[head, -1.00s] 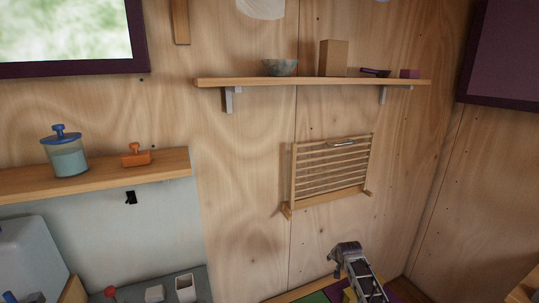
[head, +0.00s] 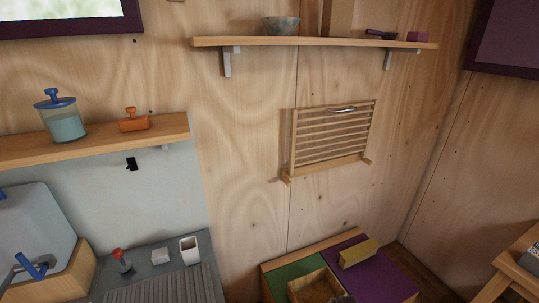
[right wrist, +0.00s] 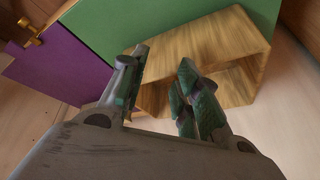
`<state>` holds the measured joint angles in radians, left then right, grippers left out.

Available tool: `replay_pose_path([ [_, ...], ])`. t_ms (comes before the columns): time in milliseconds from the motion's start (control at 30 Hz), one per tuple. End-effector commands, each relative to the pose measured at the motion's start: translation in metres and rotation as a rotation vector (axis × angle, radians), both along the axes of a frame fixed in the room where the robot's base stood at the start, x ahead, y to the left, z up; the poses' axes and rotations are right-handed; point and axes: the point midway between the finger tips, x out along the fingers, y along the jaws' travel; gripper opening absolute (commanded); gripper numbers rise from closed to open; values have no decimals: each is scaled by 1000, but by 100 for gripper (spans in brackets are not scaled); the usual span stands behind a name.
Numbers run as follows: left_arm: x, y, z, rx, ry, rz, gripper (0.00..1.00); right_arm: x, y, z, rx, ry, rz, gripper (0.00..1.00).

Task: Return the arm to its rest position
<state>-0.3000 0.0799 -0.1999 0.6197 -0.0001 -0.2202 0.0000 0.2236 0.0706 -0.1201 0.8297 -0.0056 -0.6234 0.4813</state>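My right gripper (right wrist: 160,90) shows in the right wrist view with its two green-padded fingers apart and nothing visible between them. Beyond the fingers is an open-sided wooden box (right wrist: 235,55), partly covered by the fingers; I cannot tell the exact distance.
A low chest with a green top (head: 295,268) and a purple top (head: 372,270) stands below the wall rack (head: 332,135). A yellow block (head: 358,252) lies on it. A wall shelf (head: 310,42) is above. The counter (head: 160,285) is at lower left.

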Motion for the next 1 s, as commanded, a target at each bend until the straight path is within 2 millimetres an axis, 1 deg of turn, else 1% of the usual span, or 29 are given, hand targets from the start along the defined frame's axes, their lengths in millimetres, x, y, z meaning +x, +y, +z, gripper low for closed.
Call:
replay_pose_path([
  [33,0,0,-1,0,0,0,80,-17,0,-14,-6,16,16,32],
  [100,0,0,-2,0,0,0,80,-37,1,-30,-15,34,41,32],
  [267,0,0,-3,0,0,0,80,-85,2,-63,-34,72,101,32],
  [300,0,0,-4,0,0,0,80,-97,3,-72,-38,83,114,32],
  [367,0,0,-4,0,0,0,80,-115,3,-83,-44,95,138,32],
  [500,0,0,-6,0,0,0,80,-160,5,-108,-57,130,188,32],
  [567,0,0,-6,0,0,0,80,-180,5,-118,-63,144,211,32],
  [700,0,0,-8,0,0,0,80,-226,6,-139,-72,176,263,32],
  [867,0,0,-9,0,0,0,80,-281,8,-160,-82,213,324,32],
  [1000,0,0,-11,0,0,0,80,-329,9,-176,-88,245,377,32],
])
